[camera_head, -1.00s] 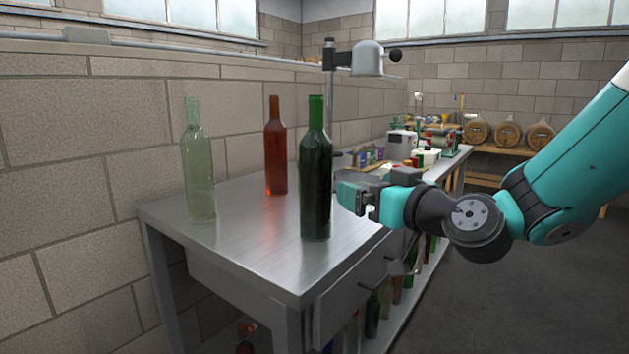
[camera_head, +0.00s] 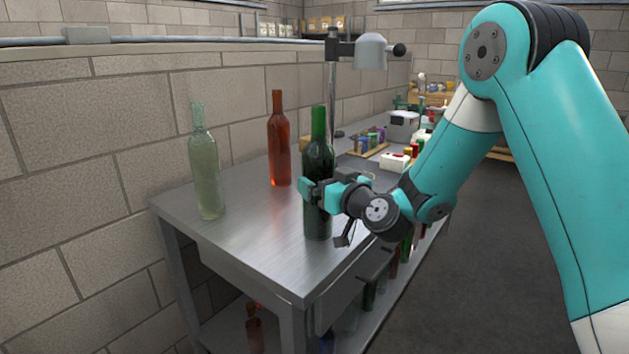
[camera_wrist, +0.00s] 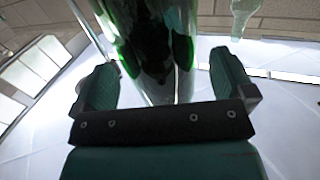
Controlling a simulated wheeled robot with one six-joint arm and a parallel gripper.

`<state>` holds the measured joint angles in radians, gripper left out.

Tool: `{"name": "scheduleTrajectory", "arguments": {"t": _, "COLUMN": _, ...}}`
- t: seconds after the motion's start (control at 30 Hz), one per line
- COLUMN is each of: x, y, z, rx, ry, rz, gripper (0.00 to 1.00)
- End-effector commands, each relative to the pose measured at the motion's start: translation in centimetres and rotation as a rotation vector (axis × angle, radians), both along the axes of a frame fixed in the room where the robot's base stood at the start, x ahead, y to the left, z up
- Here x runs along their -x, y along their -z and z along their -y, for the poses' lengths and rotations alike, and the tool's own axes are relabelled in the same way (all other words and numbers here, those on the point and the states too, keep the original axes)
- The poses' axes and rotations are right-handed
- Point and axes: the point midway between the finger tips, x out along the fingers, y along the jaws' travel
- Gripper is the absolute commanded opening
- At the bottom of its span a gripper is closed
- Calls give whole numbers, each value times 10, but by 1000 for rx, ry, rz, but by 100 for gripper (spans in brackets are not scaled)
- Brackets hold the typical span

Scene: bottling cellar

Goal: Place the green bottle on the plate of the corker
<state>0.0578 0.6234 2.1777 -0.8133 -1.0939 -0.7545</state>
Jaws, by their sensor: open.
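The green bottle (camera_head: 318,165) stands upright near the front right edge of the metal bench. My gripper (camera_head: 322,188) is at the bottle's body, with its fingers on either side of it. In the wrist view the green bottle (camera_wrist: 152,45) shows between the two open fingers of my gripper (camera_wrist: 160,88), with a gap visible at each side. The corker (camera_head: 370,52), a grey head with a dark knob on an upright post, stands behind the bottle. Its plate is hidden behind the bottle and my gripper.
A red-brown bottle (camera_head: 279,140) and a pale clear bottle (camera_head: 205,163) stand on the bench (camera_head: 255,235) to the left. Small jars in a tray (camera_head: 369,148) and a grey box (camera_head: 403,126) lie farther back.

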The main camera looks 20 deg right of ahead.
Motion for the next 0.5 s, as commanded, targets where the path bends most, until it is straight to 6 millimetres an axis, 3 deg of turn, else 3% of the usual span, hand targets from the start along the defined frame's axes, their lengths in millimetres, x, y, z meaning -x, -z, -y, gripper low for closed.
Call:
{"name": "scheduleTrajectory", "arguments": {"t": 0.2, "x": -25, "y": -3, "z": -8, "rx": 0, "ry": -1, "rz": 1, "gripper": 100}}
{"name": "scheduleTrajectory", "arguments": {"t": 0.47, "x": -27, "y": 0, "z": -8, "rx": 0, "ry": 1, "rz": 1, "gripper": 100}}
{"name": "scheduleTrajectory", "arguments": {"t": 0.5, "x": -27, "y": 0, "z": -8, "rx": 0, "ry": 0, "rz": 1, "gripper": 93}}
